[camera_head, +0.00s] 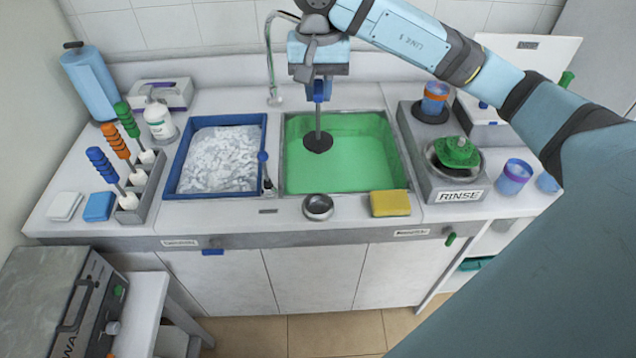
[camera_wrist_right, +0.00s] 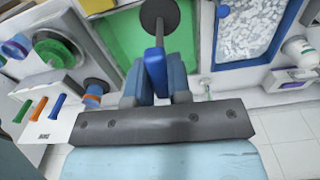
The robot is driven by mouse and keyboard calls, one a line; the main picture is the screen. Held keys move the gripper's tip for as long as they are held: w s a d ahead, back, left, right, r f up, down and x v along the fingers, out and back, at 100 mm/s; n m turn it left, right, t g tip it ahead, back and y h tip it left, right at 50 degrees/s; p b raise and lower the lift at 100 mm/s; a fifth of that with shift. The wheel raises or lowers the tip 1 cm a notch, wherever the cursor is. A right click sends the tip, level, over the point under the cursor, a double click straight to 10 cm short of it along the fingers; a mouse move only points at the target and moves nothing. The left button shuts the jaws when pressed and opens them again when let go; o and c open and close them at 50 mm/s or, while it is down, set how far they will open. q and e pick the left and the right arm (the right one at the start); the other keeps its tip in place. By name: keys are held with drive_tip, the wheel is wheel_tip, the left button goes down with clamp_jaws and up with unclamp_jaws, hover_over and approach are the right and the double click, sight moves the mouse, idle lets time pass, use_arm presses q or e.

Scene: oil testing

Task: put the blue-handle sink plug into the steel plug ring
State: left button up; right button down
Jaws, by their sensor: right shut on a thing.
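My right gripper (camera_head: 319,88) comes down from above, over the back part of the green-filled sink. It is shut on the blue handle of the sink plug (camera_head: 318,143). The plug hangs upright, with a thin grey stem and a dark round disc at the bottom over the green. The steel plug ring (camera_head: 318,207) lies on the front counter edge, below the sink in the picture, apart from the plug. My left gripper is not in view.
A blue-rimmed basin of white foam (camera_head: 182,181) is left of the green sink (camera_head: 396,178). A blue-topped lever (camera_head: 263,162) stands between them. A yellow sponge (camera_head: 390,204) lies right of the ring. A rinse unit (camera_head: 424,168) stands at right, a tap (camera_head: 270,50) behind.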

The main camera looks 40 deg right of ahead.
sight(318, 145)
drive_tip(key=shift+s+a+r, duration=0.2)
drive_tip(key=shift+s, duration=0.05)
drive_tip(key=shift+f+n, duration=0.3)
wheel_tip(318, 145, down, 15)
drive_tip(key=shift+r+p, duration=0.1)
drive_tip(key=shift+p, duration=1.15)
wheel_tip(318, 145, down, 5)
drive_tip(key=shift+r, duration=0.1)
drive_tip(key=c, duration=1.1)
unclamp_jaws()
drive_tip(key=shift+o, duration=0.2)
drive_tip(key=shift+r, duration=0.1)
